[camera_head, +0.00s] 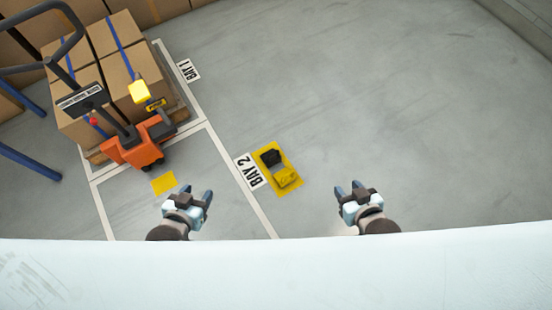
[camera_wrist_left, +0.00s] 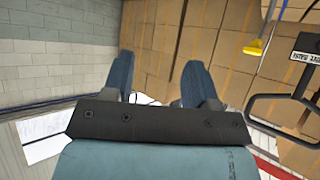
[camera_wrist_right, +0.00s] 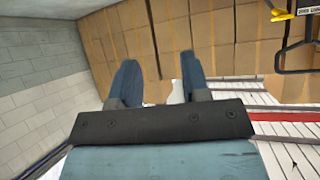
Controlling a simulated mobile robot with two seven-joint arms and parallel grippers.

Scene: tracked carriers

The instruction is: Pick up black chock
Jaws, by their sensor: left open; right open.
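The black chock (camera_head: 271,158) rests on a yellow floor patch (camera_head: 264,148) beside the BAY 2 label. A yellow chock (camera_head: 286,177) lies just in front of it on the same patch. My left gripper (camera_head: 197,192) is open and empty, to the left of and nearer than the chocks. My right gripper (camera_head: 350,187) is open and empty, to the right of and nearer than them. In the wrist views, the fingers of the left gripper (camera_wrist_left: 152,80) and right gripper (camera_wrist_right: 160,85) are apart with nothing between; neither wrist view shows the chocks.
An orange pallet truck (camera_head: 135,150) stands at left under a pallet of cardboard boxes (camera_head: 112,55). A small yellow floor square (camera_head: 163,183) and white bay lines lie between it and the chocks. Blue metal bars (camera_head: 28,163) are at far left. The floor to the right is clear.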

